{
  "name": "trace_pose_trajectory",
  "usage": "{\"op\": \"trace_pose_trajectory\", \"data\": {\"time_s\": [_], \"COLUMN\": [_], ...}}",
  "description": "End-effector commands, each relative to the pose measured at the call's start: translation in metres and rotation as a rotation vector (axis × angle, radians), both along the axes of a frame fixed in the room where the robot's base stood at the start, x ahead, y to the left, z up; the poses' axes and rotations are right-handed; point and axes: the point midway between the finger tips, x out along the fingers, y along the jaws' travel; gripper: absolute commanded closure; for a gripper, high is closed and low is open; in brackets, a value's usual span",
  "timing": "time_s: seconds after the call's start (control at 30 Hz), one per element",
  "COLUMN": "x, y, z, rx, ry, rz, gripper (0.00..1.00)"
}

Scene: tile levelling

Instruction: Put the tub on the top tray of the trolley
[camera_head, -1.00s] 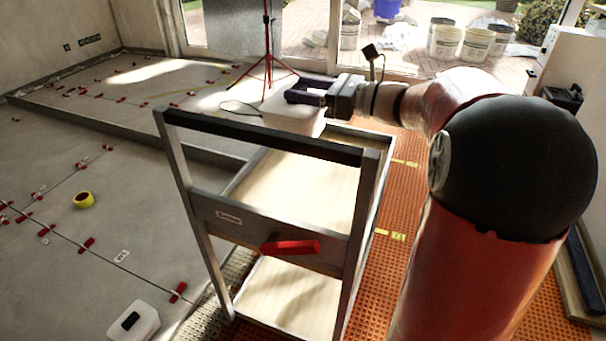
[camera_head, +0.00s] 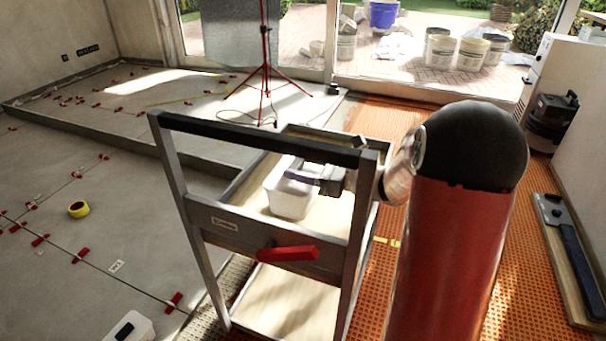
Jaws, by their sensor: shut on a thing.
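The white tub (camera_head: 290,201) is upright over the top tray, behind the trolley's dark handle bar. Its base appears at the level of the tray, but I cannot tell whether it touches. My gripper (camera_head: 300,177) is shut on the tub at its upper rim, coming in from the right. The trolley (camera_head: 210,219) is a grey frame with a dark handle bar and a red lever on its front. Its top tray (camera_head: 330,217) has a pale wooden floor, bare around the tub.
A red tripod (camera_head: 264,75) stands behind the trolley. A yellow tape roll (camera_head: 78,209) and red clips lie on the tiles at left. A white box (camera_head: 133,328) is at the bottom left. A long tool on a board (camera_head: 573,250) lies at right.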

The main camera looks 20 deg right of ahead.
Motion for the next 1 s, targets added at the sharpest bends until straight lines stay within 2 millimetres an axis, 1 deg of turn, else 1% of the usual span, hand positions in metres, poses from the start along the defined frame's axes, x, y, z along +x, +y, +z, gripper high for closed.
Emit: {"op": "trace_pose_trajectory", "data": {"time_s": [0.03, 0.13, 0.43, 0.57, 0.6, 0.73, 1.0], "x": [0.0, 0.0, 0.0, 0.0, 0.0, 0.0, 0.0], "y": [0.0, 0.0, 0.0, 0.0, 0.0, 0.0, 0.0], "z": [-0.007, -0.017, -0.018, -0.022, -0.022, -0.022, -0.021], "rx": [0.003, 0.002, 0.001, 0.0, 0.0, 0.0, 0.0], "ry": [0.0, 0.0, -0.004, -0.003, 0.0, 0.0, 0.0], "rz": [0.0, 0.0, 0.0, 0.0, 0.0, 0.0, 0.0], "gripper": [1.0, 1.0, 1.0, 1.0, 0.41, 0.24, 0.24]}}
